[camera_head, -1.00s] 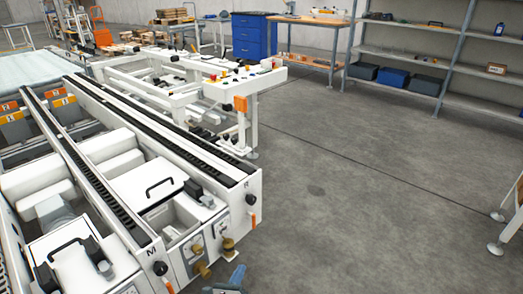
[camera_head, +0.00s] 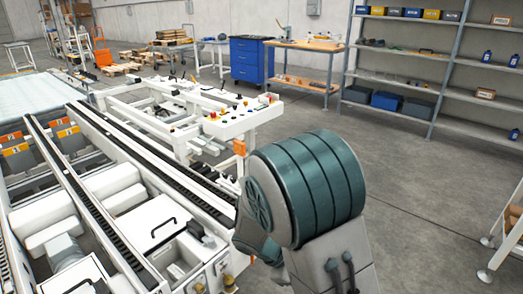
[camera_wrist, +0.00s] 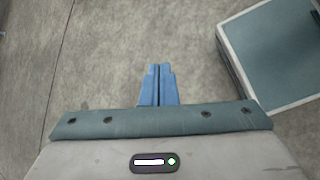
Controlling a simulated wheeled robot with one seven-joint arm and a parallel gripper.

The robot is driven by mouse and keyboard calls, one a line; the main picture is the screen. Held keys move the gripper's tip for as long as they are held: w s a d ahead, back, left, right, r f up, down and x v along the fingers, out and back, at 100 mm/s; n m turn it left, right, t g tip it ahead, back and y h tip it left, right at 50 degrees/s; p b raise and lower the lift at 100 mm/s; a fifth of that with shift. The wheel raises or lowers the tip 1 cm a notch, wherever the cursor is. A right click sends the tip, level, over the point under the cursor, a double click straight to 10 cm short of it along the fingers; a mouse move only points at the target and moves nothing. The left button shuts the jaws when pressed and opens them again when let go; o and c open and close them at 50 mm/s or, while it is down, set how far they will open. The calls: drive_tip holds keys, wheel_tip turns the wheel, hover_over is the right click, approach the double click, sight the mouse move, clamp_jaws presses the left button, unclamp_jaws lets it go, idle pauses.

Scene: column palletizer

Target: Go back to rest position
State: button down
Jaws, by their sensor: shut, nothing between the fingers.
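My gripper (camera_wrist: 158,70) shows in the wrist view with its two blue fingers pressed together and nothing between them. Bare grey concrete floor lies beyond the fingertips. In the head view my raised grey and teal arm fills the lower middle right, and my gripper is not visible there. The arm hides part of the near end of the white conveyor frame (camera_head: 150,225).
The white conveyor with black tracks fills the left side. A control panel (camera_head: 235,117) with buttons stands behind my arm. A blue drawer cabinet (camera_head: 251,60), a workbench (camera_head: 305,45) and grey shelves (camera_head: 400,50) line the back. The floor (camera_head: 430,190) at right is open.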

drive_tip(key=s+d+r+m+t+y+p, duration=0.1)
drive_tip(key=s+r+m+y+p, duration=0.3)
drive_tip(key=r, duration=0.9)
drive_tip(key=s+d+r+m+t+y+p, duration=0.1)
drive_tip(key=s+r+m+y+p, duration=0.3)
drive_tip(key=r, duration=0.9)
drive_tip(key=s+d+m+p, duration=0.1)
drive_tip(key=s+m+p, duration=0.2)
drive_tip(key=s+m, duration=0.1)
drive_tip(key=shift+r+m+y, duration=0.3)
drive_tip(key=shift+r+m, duration=0.05)
drive_tip(key=shift+m, duration=0.25)
drive_tip(key=shift+d, duration=0.1)
